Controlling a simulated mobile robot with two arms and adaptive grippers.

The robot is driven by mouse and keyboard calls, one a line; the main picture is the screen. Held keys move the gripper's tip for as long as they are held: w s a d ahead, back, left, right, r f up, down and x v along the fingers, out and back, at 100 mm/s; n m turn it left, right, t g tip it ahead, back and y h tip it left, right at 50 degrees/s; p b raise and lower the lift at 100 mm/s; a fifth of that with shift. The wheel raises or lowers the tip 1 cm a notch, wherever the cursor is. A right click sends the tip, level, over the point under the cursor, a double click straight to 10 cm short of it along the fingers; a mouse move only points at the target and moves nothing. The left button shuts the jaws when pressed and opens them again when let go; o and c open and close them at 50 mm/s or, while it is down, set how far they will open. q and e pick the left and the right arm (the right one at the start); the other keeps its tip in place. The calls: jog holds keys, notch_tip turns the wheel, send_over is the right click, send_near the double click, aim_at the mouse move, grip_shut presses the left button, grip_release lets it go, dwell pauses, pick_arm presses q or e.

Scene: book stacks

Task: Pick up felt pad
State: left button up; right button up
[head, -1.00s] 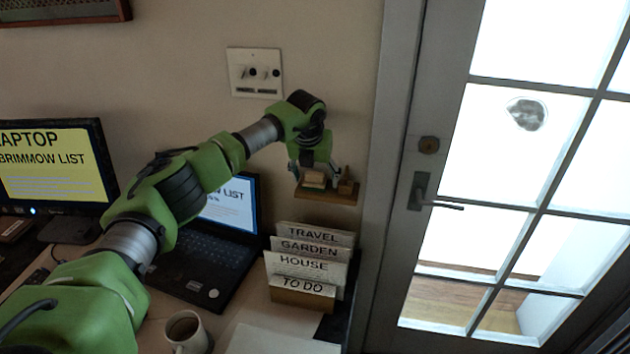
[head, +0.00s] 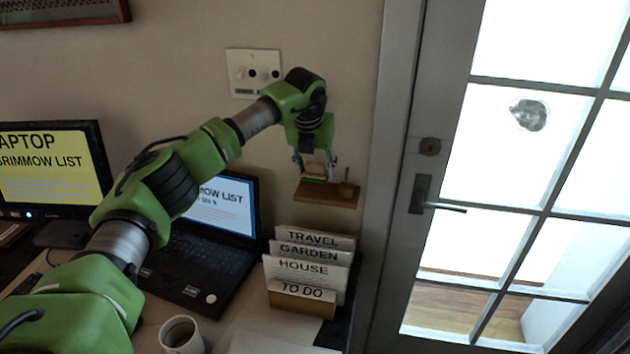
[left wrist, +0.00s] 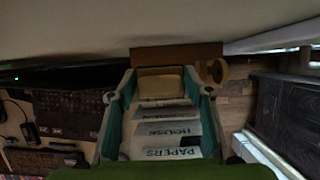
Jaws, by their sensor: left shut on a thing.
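My left gripper (head: 316,166) is just above a small wooden wall shelf (head: 328,194). It is shut on a small pale tan block, seemingly the felt pad (head: 315,174), and holds it above the shelf's left part. In the left wrist view the tan pad (left wrist: 160,84) sits between the two fingertips (left wrist: 160,88), with the brown shelf (left wrist: 165,54) behind it. Any gap between pad and shelf is too small to judge. My right gripper is not in view.
A small wooden object (head: 346,188) stands on the shelf right of the pad. Below are a card holder (head: 302,303), an open laptop (head: 205,255) and a mug (head: 183,335). A switch plate (head: 253,73) is on the wall. A glass-paned door (head: 420,150) stands at right.

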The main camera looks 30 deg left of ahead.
aim_at(318, 172)
pick_arm(q)
jog(key=r, duration=0.1)
jog(key=s+d+r+b, duration=0.1)
jog(key=s+r, duration=0.1)
jog(key=shift+s+d+r, duration=0.25)
jog(key=s+d+r+b, duration=0.3)
jog(key=s+d+r, duration=0.2)
jog(key=s, duration=0.3)
jog(key=shift+s+b, duration=0.2)
jog(key=shift+b, duration=0.1)
jog(key=shift+o, duration=0.9)
jog(key=shift+c, duration=0.3)
